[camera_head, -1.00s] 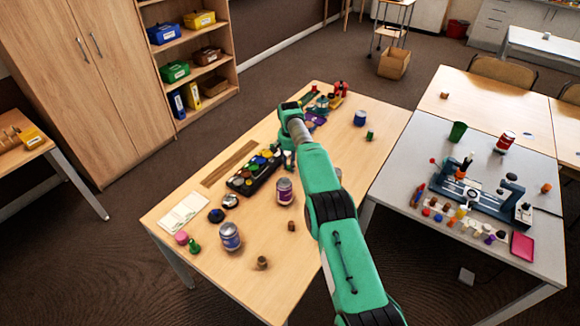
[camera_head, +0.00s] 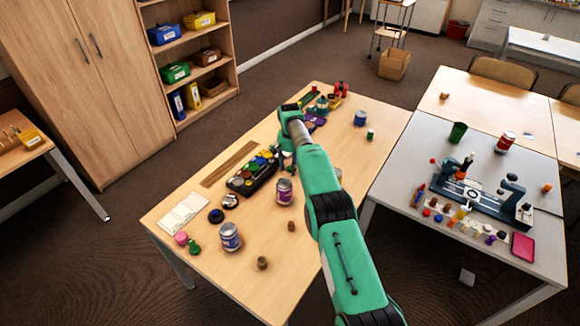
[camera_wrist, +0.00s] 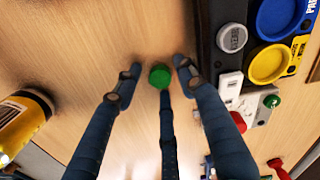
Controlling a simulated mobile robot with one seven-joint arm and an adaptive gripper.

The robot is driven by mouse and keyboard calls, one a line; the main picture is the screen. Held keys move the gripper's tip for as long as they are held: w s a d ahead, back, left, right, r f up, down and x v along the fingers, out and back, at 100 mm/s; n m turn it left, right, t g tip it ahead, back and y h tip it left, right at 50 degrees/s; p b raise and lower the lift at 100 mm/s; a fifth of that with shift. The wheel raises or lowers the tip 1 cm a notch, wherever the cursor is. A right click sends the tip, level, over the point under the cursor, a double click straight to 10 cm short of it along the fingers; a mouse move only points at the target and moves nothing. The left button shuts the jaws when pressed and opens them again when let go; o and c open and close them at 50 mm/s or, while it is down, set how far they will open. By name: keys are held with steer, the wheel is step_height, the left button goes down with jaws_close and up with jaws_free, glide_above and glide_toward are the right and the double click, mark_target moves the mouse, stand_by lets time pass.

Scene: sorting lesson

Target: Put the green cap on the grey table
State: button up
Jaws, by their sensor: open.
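In the wrist view a small round green cap (camera_wrist: 160,77) lies on the wooden table. My gripper (camera_wrist: 157,67) is open, its fingers spread left and right of the cap, with a third finger just below it in the picture. I see no finger clearly touching the cap. In the head view my arm hides this cap and most of my gripper. The grey table (camera_head: 408,152) stands to the right of the wooden table (camera_head: 330,120).
A black tray (camera_wrist: 208,45) with a yellow lid (camera_wrist: 270,63) and a grey cap (camera_wrist: 231,38) is close right of my fingers. A yellow can (camera_wrist: 22,122) lies left.

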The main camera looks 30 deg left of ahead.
mark_target(290, 168)
steer(key=shift+r, duration=0.2)
step_height(290, 168, up, 12)
steer(key=p, duration=0.3)
stand_by(0.3)
stand_by(0.8)
